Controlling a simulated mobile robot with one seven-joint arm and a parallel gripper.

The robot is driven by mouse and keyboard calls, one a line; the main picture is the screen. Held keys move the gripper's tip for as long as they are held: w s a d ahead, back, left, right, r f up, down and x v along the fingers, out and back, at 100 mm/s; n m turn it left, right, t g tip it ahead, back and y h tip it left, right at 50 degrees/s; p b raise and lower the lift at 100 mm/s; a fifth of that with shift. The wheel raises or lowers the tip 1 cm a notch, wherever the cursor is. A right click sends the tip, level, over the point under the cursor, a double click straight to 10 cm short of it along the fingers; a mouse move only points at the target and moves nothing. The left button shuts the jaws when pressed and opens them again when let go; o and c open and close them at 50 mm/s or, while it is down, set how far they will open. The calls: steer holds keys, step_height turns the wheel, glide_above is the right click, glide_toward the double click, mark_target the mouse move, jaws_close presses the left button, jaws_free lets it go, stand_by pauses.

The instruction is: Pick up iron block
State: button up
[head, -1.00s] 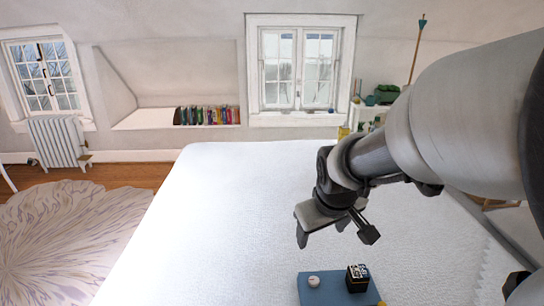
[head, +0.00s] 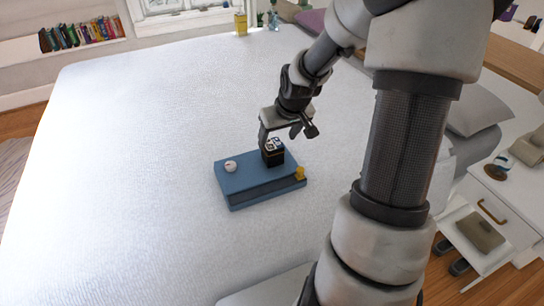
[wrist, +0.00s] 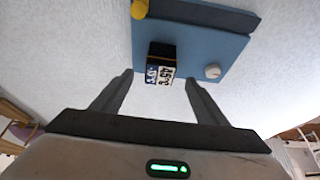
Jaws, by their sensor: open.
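A small black block (head: 272,157) with white markings on its upper face, which I take for the iron block, sits on a flat blue box (head: 245,185) on the white bed. My gripper (head: 287,135) is open and points down just above the block. In the wrist view, the block (wrist: 162,58) shows just beyond and between the two spread fingertips (wrist: 158,79). I cannot tell whether the fingertips reach down beside it. No contact shows.
A small white ball (head: 231,166) lies on the blue box left of the block, and a small yellow object (head: 300,173) is at its right end. The white bed (head: 130,170) around the box is clear. A white nightstand (head: 510,190) stands at the right.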

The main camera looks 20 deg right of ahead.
mark_target(274, 146)
steer(key=b+x, duration=0.1)
steer(key=x, duration=0.3)
steer(key=shift+w+f, duration=0.1)
steer(key=shift+f, duration=0.05)
steer(key=b+x, duration=0.2)
steer(key=x, duration=0.3)
steer(key=shift+f, duration=0.25)
steer(key=shift+r, duration=0.15)
jaws_close()
